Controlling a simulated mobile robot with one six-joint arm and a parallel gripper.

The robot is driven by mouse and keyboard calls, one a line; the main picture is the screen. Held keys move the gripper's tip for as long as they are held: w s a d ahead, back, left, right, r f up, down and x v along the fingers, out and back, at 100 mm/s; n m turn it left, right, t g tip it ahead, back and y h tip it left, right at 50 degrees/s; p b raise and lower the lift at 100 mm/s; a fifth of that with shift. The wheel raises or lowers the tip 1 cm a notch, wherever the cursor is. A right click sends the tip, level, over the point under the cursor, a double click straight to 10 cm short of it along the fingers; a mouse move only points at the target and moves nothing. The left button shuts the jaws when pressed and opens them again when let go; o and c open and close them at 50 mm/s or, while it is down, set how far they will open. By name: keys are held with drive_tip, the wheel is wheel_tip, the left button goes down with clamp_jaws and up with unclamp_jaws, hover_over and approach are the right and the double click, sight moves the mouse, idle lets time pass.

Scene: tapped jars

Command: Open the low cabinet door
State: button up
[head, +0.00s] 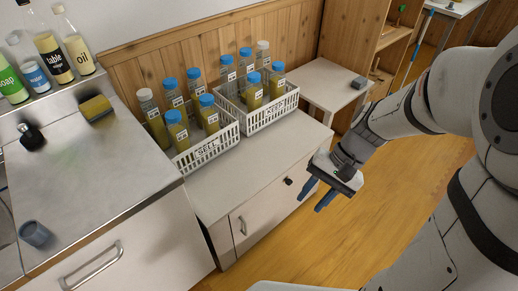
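The low cabinet (262,150) stands at the middle, with a white top and a pale front. Its door (262,213) looks closed, flush with the front. A metal bar handle (243,226) is near the door's left side, and a small dark knob (288,181) is higher up to the right. My gripper (316,198) is in front of the cabinet's right end, its two blue fingers apart with nothing visible between them. It appears apart from the handle and to the right of the knob; the exact depth gap is hard to judge.
Two white baskets of blue- and white-capped jars, one labelled SELL (207,150) and one KEEP (272,115), stand on the cabinet. A steel counter (95,160) with a sponge (96,108) and cup (34,234) is at left. Open wooden floor (385,215) lies in front.

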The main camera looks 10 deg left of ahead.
drive_tip(key=w+a+f+m+t+y+b, duration=0.2)
drive_tip(key=w+a+f+m+y+b, duration=0.4)
drive_tip(key=f, duration=0.9)
drive_tip(key=w+a+f+m+t+y+b, duration=0.15)
drive_tip(key=f+m+b, duration=0.5)
drive_tip(key=f, duration=0.95)
drive_tip(key=w+a+f+m+t+y+b, duration=0.25)
drive_tip(key=w+f+m+y+b, duration=0.2)
drive_tip(key=f+b, duration=0.75)
drive_tip(key=a+f, duration=0.3)
drive_tip(key=a, duration=0.5)
drive_tip(key=shift+n+y+p, duration=0.3)
drive_tip(key=shift+n+p, duration=0.1)
drive_tip(key=shift+p, duration=0.05)
drive_tip(key=shift+c, duration=0.2)
drive_tip(key=shift+w+d, duration=0.1)
clamp_jaws()
